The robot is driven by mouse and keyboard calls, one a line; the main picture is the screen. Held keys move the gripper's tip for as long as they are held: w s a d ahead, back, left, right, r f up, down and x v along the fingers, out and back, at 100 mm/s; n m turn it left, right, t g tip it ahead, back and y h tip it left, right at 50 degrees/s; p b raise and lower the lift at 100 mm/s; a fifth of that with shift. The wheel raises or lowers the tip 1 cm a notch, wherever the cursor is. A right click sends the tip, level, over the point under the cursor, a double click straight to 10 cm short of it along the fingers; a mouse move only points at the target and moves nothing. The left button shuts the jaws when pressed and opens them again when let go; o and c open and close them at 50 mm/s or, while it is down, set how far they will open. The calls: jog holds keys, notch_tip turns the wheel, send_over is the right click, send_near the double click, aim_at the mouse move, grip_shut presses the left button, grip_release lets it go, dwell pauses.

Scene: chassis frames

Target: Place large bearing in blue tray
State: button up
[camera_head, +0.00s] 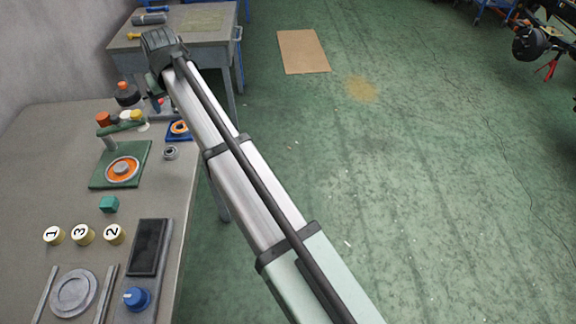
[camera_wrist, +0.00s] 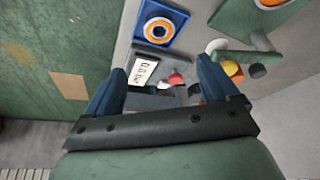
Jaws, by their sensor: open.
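The blue tray (camera_head: 190,137) lies near the right edge of the workbench; it also shows at the top of the wrist view (camera_wrist: 181,13). A round orange-ringed piece (camera_wrist: 158,30) sits in it; I cannot tell whether it is the large bearing. A small silver ring-shaped bearing (camera_head: 170,153) lies on the bench just in front of the tray. My gripper (camera_wrist: 160,64) is open, its two blue fingers apart. Nothing is visibly held. The head view largely hides its fingertips.
A green stand (camera_head: 104,178) with an orange-ringed disc is left of the tray. Another table (camera_head: 200,38) stands beyond. Green floor is open to the right.

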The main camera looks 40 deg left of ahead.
jog(key=w+d+f+m+h, duration=0.3)
jog(key=w+d+f, duration=1.5)
jog(key=f, duration=0.4)
jog(key=w+d+f+m+g+h, duration=0.15)
jog(key=w+d+f, duration=0.35)
jog(key=d+f, duration=0.6)
jog(key=w+d+f+m, duration=0.35)
jog(key=d+f, duration=0.35)
jog(key=d, duration=0.7)
jog(key=s+d+f+m+g, duration=0.15)
jog(key=d+f, duration=0.25)
jog(key=d, duration=0.4)
jog(key=s+d+f+m+h, duration=0.15)
jog(key=d+f, duration=0.25)
jog(key=d, duration=0.4)
jog(key=s+d+f+g, duration=0.1)
jog(key=s+d+f, duration=0.25)
jog(key=d, duration=0.55)
jog(key=s+d+f+m+g, duration=0.2)
jog(key=s+d+f, duration=0.1)
jog(key=s+d, duration=0.6)
jog(key=s+d+f+m+g+y, duration=0.1)
jog(key=s+d+f+m, duration=0.1)
jog(key=s+d, duration=0.6)
jog(key=s+f, duration=0.1)
jog(key=s, duration=0.3)
jog(key=shift+d+f+m+g+y, duration=0.3)
jog(key=shift+d+m+g, duration=0.05)
jog(key=shift+m+g, duration=0.05)
